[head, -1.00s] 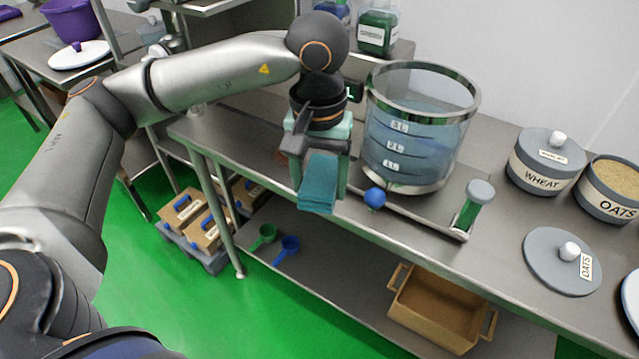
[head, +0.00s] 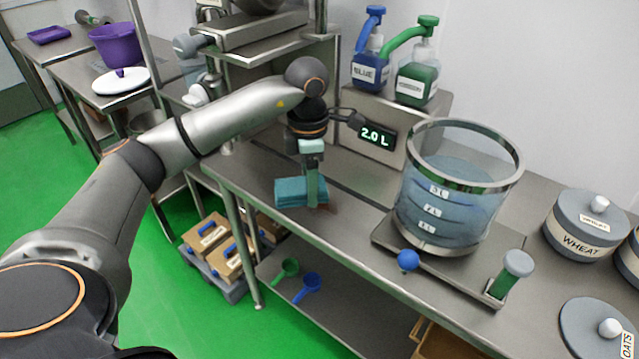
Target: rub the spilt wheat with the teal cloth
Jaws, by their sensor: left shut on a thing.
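The teal cloth (head: 292,193) is a folded pad at the front left part of the steel table (head: 352,228). My left gripper (head: 313,183) points down and is shut on the cloth. The cloth is low, at the tabletop; I cannot tell for sure whether it touches. A small brownish patch, perhaps the spilt wheat (head: 326,208), shows just right of the gripper's tip; the cloth and gripper may hide more of it. My right gripper is not in view.
A clear vessel (head: 455,205) of bluish liquid stands right of the gripper on a platform with a blue knob (head: 408,260). A 2.0 L display (head: 377,136) and blue and green pump bottles (head: 416,86) are behind. A wheat tub (head: 585,225) is far right.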

